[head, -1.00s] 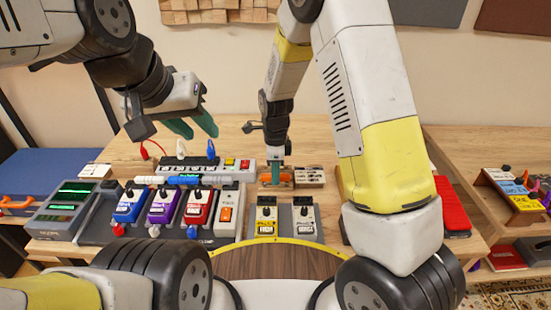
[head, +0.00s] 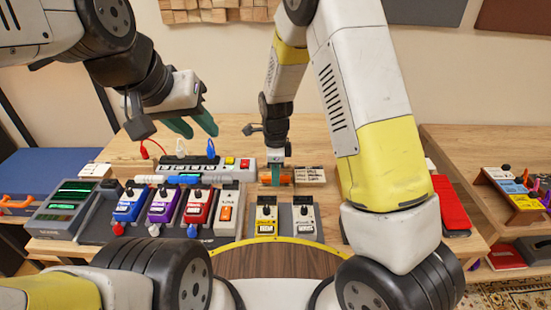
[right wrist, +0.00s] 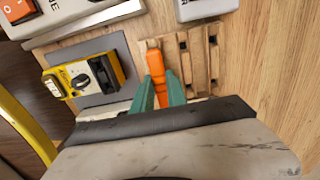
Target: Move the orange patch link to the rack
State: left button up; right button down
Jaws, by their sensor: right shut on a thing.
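The orange patch link (right wrist: 157,76) is a slim orange piece between the green fingers of my right gripper (right wrist: 159,88) in the right wrist view. The gripper is shut on it. In the head view, my right gripper (head: 275,177) points down at the back middle of the table, with bits of orange (head: 284,180) beside its fingers. A wooden slotted rack (right wrist: 200,60) lies right beside the link; whether the link touches it I cannot tell. The rack also shows in the head view (head: 310,174). My left gripper (head: 201,133) is open and empty above the table's left part.
Blue, purple and red pedals (head: 198,207) and a power strip (head: 222,170) are to the left. A red case (head: 451,205) lies to the right. A side shelf (head: 515,190) holds coloured blocks.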

jog(key=shift+f, duration=0.5)
dwell(1.0)
jog(key=c, duration=0.9)
grip_release()
jog(key=shift+o, duration=0.2)
jog(key=shift+r, duration=0.1)
jog(key=shift+r, duration=3.4)
jog(key=shift+r, duration=0.1)
